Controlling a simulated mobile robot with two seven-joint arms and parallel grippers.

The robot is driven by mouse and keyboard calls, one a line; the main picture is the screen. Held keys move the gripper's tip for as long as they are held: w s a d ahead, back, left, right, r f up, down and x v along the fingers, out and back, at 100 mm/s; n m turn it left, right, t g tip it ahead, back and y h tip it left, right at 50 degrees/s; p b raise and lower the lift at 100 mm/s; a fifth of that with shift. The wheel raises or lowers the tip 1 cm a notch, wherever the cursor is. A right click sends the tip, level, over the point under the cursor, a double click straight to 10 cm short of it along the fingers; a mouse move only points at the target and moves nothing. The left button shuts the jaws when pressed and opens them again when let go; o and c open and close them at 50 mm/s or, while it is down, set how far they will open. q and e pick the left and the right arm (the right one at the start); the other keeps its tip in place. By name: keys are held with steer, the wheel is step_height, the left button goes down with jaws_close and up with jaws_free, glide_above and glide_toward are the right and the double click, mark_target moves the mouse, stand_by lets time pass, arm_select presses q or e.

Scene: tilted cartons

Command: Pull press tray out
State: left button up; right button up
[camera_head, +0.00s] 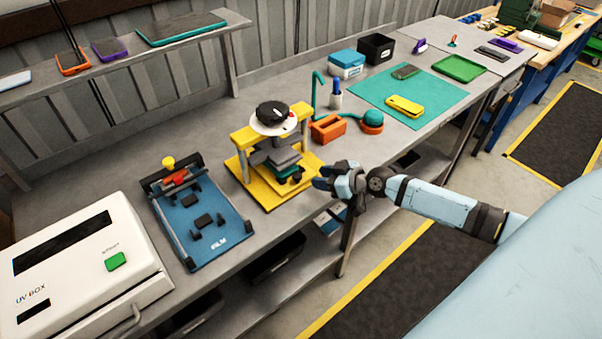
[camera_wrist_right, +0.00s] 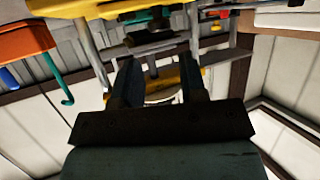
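The yellow press (camera_head: 243,139) stands upright on the bench, with a white disc and black knob on top. Its tray (camera_head: 287,174) shows low in the frame as a dark teal slab with a black handle (camera_head: 297,179) at the front. My right gripper (camera_head: 318,178) is just in front of that handle, close to it; I cannot tell whether they touch. In the right wrist view my right gripper (camera_wrist_right: 160,68) has its fingers apart with nothing clearly between them. The press's yellow base (camera_wrist_right: 100,8) runs across the top there. My left gripper is not in view.
An orange box (camera_head: 328,128) and a teal-topped stand (camera_head: 372,119) are right of the press. A blue film board (camera_head: 205,225) and a white UV box (camera_head: 80,265) are to its left. The bench's front edge is close by my right gripper, with open floor beyond.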

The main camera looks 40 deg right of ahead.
mark_target(299, 176)
steer(key=p+x, duration=0.1)
steer(key=x, duration=0.6)
steer(key=shift+w+a+f, duration=0.15)
steer(key=shift+w+f, duration=0.05)
steer(key=shift+w, duration=0.05)
